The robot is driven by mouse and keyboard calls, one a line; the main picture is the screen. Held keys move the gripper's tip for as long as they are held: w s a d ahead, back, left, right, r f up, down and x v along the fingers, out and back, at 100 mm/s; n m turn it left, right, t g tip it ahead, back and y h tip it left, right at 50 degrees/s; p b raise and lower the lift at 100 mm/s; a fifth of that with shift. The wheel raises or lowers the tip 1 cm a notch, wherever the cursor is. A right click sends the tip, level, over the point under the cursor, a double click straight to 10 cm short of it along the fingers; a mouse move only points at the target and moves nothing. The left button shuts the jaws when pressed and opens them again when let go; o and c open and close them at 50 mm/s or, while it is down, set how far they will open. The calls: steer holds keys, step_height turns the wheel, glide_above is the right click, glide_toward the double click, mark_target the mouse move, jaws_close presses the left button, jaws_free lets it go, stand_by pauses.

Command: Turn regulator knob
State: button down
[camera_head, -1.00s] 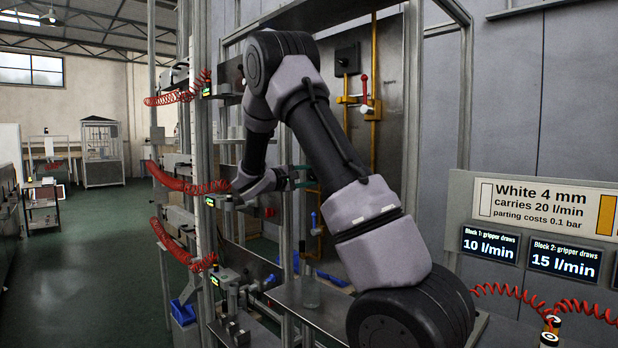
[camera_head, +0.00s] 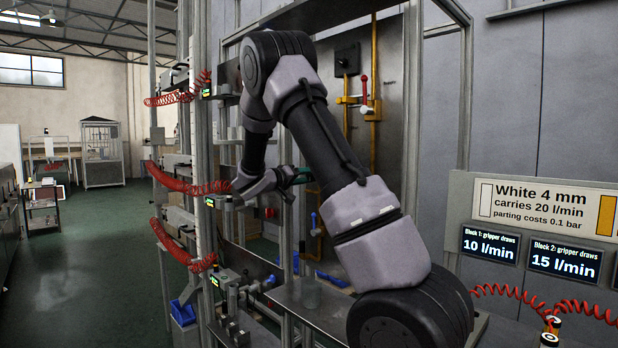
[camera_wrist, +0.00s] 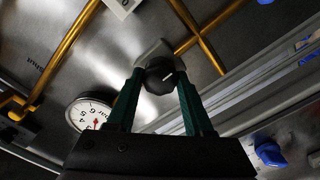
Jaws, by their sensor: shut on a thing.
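The regulator knob (camera_wrist: 160,76) is a round black knob with a white mark on its face, on a grey regulator body (camera_wrist: 152,50) against a metal panel. My gripper (camera_wrist: 160,88) is shut on the knob, with one green finger on each side of it in the wrist view. In the head view my gripper (camera_head: 298,176) is at the panel, mostly behind my arm, and the knob is hidden there. A round white pressure gauge (camera_wrist: 90,112) with a red needle is left of the fingers in the wrist view.
Yellow pipes (camera_wrist: 62,50) run across the panel near the knob. A blue valve handle (camera_wrist: 268,152) is at lower right in the wrist view. A metal upright (camera_head: 410,110) stands right of my arm. Red coiled hoses (camera_head: 190,186) hang at left. The aisle floor (camera_head: 100,250) is clear.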

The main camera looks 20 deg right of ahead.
steer(key=shift+m, duration=2.3)
steer(key=shift+c, duration=1.4)
jaws_free()
steer(key=v, duration=1.1)
